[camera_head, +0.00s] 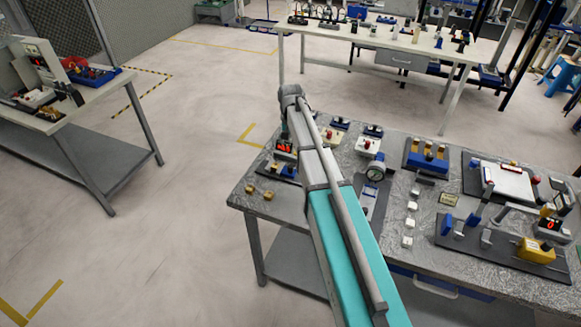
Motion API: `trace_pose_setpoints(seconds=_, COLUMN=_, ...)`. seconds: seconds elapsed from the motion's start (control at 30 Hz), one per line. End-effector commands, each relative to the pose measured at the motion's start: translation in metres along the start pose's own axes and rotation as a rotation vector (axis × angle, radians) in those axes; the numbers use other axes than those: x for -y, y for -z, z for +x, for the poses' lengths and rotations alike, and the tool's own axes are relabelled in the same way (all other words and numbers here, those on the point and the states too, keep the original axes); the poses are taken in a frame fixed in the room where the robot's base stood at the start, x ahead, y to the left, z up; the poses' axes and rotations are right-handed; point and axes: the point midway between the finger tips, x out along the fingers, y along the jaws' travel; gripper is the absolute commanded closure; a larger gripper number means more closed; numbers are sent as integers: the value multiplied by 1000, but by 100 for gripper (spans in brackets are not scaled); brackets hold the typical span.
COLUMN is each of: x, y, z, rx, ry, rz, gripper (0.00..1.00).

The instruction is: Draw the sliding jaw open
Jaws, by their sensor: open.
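A dark base plate (500,246) lies at the right of the speckled workbench. It carries blue upright pieces (446,224), a small grey block (487,237), a yellow block (536,250) and a unit with a red display (550,225). One of these may be the sliding jaw, but I cannot tell which, nor how far it stands open. My arm crosses the bench from the bottom, left of this plate and apart from it. My gripper is not visible; the far end of the arm shows only a rounded joint.
A dial gauge (375,172) stands close right of my arm. Small white blocks (409,222) form a row beyond it. A blue fixture (427,155) and a white panel (507,181) stand farther back. Two brass-coloured pieces (259,192) sit at the left edge. Floor (170,200) is clear leftward.

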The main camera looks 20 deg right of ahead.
Motion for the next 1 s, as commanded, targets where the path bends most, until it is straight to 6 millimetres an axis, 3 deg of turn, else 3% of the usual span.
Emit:
trace_pose_setpoints(seconds=0.37, x=0, y=0, z=10, rx=0, ry=0, rz=-1, gripper=30)
trace_pose_setpoints(seconds=1.0, x=0, y=0, z=57, rx=0, ry=0, rz=-1, gripper=30)
